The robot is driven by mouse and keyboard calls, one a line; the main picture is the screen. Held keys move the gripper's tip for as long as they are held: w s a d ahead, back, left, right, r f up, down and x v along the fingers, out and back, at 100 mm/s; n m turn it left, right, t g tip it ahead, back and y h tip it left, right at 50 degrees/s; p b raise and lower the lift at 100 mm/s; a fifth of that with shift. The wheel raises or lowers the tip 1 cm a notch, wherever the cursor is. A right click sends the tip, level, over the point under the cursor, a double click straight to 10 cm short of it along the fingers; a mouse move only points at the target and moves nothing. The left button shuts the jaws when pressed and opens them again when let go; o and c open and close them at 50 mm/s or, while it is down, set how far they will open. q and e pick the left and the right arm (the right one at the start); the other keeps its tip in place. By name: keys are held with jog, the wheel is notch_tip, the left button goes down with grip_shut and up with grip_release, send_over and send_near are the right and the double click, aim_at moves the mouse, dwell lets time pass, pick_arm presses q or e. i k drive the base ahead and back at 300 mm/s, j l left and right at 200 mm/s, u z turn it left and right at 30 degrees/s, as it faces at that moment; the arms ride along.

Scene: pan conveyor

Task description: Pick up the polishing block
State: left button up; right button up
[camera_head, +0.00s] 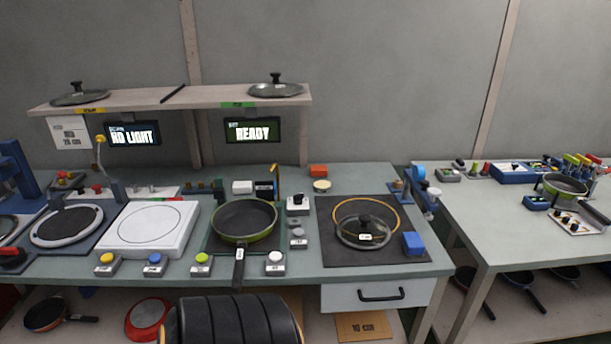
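No block is labelled as the polishing block. A blue block (413,243) sits on the front right part of a dark mat (336,251), near the counter's right end. I cannot tell from the picture which one is the polishing block. Neither of my grippers shows in the head view.
A glass lid (350,236) lies on the mat, left of the blue block. A green-rimmed pan (245,219) stands left of it, its handle toward the front. A blue clamp-like device (420,181) stands at the counter's right edge. A gap separates the right table (480,232).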

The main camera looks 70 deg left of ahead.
aim_at(414, 244)
jog(key=u, duration=1.85)
